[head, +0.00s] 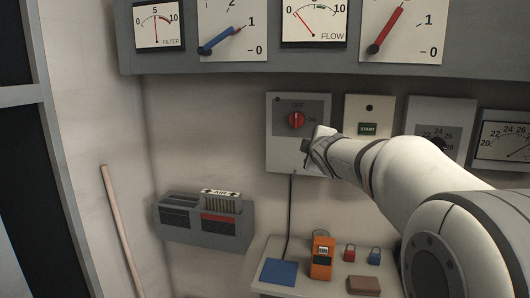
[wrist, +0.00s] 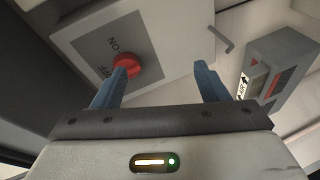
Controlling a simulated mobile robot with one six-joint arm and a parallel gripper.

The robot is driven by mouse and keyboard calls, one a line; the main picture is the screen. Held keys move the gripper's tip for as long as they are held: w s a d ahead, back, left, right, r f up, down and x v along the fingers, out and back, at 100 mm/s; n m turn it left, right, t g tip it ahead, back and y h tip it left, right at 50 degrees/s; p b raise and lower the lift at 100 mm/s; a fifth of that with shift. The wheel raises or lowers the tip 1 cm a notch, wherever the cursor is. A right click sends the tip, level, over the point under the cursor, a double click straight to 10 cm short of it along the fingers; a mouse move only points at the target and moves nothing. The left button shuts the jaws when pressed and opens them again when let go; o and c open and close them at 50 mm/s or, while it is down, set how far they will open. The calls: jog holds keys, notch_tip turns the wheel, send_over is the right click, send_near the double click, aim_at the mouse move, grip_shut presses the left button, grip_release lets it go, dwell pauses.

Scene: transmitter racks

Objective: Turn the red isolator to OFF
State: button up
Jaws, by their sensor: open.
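The red isolator knob (head: 297,119) sits on a grey plate on a pale wall box (head: 284,154). OFF is printed above it and ON to its right. I cannot tell clearly which label the knob points to. My gripper (head: 310,147) is in front of the box's lower right part, below and right of the knob. In the wrist view my gripper (wrist: 158,76) is open with nothing between its blue fingers. The knob (wrist: 127,65) shows just beyond the left fingertip, which overlaps its edge; contact cannot be told.
A START button box (head: 368,128) and dial boxes stand right of the isolator. A panel of gauges and levers (head: 320,64) juts out above. A grey AIR unit (head: 205,225) is lower left. A shelf (head: 335,285) below holds an orange meter (head: 322,258) and padlocks.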

jog(key=s+a+f+m+g, duration=0.1)
jog(key=s+f+m+g, duration=0.3)
jog(key=s+f, duration=0.4)
jog(key=s+a+f+m+g+p, duration=0.1)
jog(key=s+f+m+g, duration=0.3)
jog(key=s, duration=1.3)
jog(key=s+a+f+m+g, duration=0.1)
jog(key=s+f+m+g, duration=0.4)
jog(key=s+f, duration=0.7)
jog(key=shift+s+a+m+y, duration=0.3)
jog(key=shift+s+m+y, duration=0.15)
jog(key=shift+m, duration=0.25)
jog(key=shift+f, duration=0.1)
jog(key=shift+c, duration=0.6)
